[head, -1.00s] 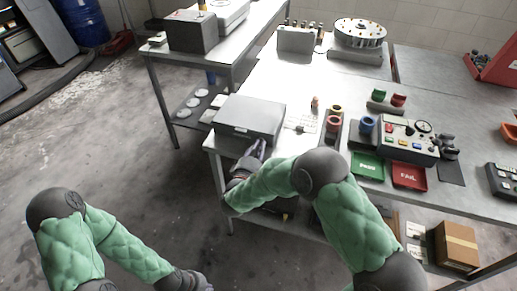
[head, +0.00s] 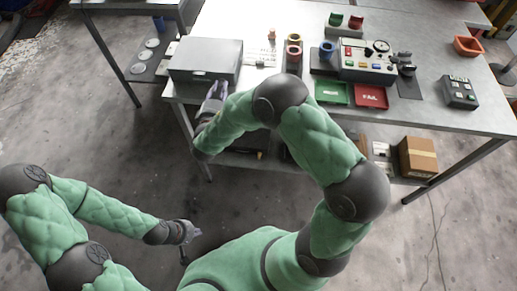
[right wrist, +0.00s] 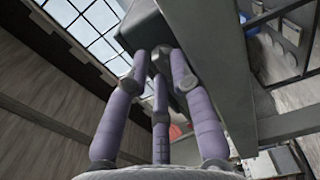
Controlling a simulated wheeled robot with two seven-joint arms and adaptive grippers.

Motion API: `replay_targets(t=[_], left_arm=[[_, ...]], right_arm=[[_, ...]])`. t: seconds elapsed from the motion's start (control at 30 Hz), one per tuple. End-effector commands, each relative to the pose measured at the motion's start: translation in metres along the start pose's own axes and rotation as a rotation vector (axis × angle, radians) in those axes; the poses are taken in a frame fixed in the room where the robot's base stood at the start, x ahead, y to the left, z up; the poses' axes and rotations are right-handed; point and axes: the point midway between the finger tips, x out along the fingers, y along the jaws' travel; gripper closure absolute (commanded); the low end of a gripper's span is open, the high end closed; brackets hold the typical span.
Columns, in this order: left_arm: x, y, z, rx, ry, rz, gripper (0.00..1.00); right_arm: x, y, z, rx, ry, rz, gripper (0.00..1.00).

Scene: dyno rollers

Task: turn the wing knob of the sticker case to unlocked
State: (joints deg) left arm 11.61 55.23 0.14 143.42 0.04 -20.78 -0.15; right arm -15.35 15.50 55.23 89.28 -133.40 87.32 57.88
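The sticker case appears to be the closed grey box (head: 205,60) at the left end of the workbench in the head view. My right gripper (head: 216,90) is at its front face, by the bench edge. In the right wrist view my right gripper's purple-grey fingers (right wrist: 160,66) converge close under a dark grey box (right wrist: 150,28). Whether they touch or hold anything is unclear. The wing knob is not discernible; the fingers may hide it. My left gripper (head: 188,232) hangs low over the floor, away from the bench, too small to read.
On the workbench (head: 270,92), right of the case, stand red and blue rings (head: 293,52), a green tray (head: 331,92), a red tray (head: 371,96) and a button panel (head: 367,62). A cardboard box (head: 417,157) sits on the lower shelf. The floor in front is open.

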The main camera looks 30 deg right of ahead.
Motion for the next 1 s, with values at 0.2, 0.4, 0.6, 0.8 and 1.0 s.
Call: replay_targets(t=[0.2,0.4,0.6,0.8,1.0], left_arm=[[-0.013,0.005,0.001,0.0,0.0,0.0,1.0],[-0.036,0.013,0.001,0.0,0.0,0.0,1.0],[-0.056,0.02,0.002,0.0,0.0,0.0,1.0],[-0.077,0.027,0.003,0.0,0.0,0.0,1.0],[-0.097,0.035,0.004,0.0,0.0,0.0,1.0]], right_arm=[[0.0,0.002,0.0,-0.168,-0.002,-0.004,0.74],[0.001,0.004,0.0,-0.368,-0.002,-0.004,0.74],[0.0,0.005,-0.001,-0.524,-0.002,-0.003,0.74],[0.0,0.005,-0.002,-0.676,-0.002,-0.002,0.74],[0.0,0.005,-0.003,-0.833,-0.001,-0.004,0.74]])
